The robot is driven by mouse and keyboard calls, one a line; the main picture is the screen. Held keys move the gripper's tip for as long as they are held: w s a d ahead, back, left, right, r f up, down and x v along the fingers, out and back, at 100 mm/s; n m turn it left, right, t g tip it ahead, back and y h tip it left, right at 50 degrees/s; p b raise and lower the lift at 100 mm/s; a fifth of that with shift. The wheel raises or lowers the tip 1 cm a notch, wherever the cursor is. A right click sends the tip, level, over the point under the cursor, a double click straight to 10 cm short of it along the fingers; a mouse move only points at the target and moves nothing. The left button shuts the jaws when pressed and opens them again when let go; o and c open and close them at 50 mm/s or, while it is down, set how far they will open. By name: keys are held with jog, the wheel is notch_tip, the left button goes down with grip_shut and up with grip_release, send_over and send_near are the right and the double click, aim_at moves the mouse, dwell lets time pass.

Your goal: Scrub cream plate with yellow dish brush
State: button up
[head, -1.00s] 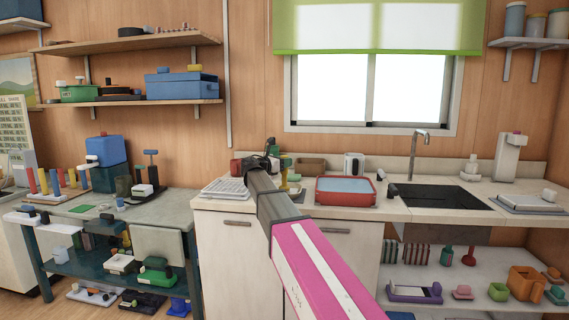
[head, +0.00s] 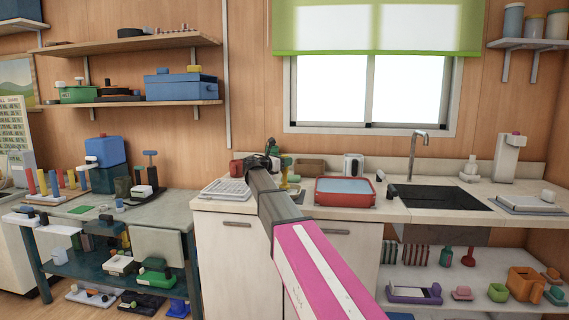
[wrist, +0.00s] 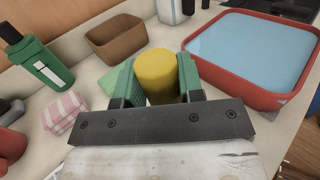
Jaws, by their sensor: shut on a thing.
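The yellow dish brush (wrist: 157,78) shows in the wrist view as a thick rounded yellow piece. My gripper (wrist: 158,66) is shut on it, with a green finger on each side. The brush's lower end is hidden, and I cannot tell if it touches anything. In the head view, my arm covers most of the gripper, which is over the counter left of the red basin. I cannot make out a cream plate for certain in either view.
A red basin (head: 345,198) with a blue inside stands right of the gripper. A white rack (head: 226,189) lies to the left. A brown box (wrist: 116,40), a green bottle (wrist: 40,62) and a pink striped block (wrist: 65,111) are close by. The sink (head: 440,197) is farther right.

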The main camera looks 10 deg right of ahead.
dwell(0.7)
jog(key=shift+s+a+f, duration=0.1)
jog(key=shift+s+a, duration=0.1)
jog(key=shift+s, duration=0.5)
jog(key=shift+s+a, duration=0.2)
jog(key=shift+s, duration=0.5)
jog(key=shift+w, duration=0.1)
jog(key=shift+w+d, duration=0.2)
jog(key=shift+w, duration=0.45)
jog(key=shift+r, duration=6.1)
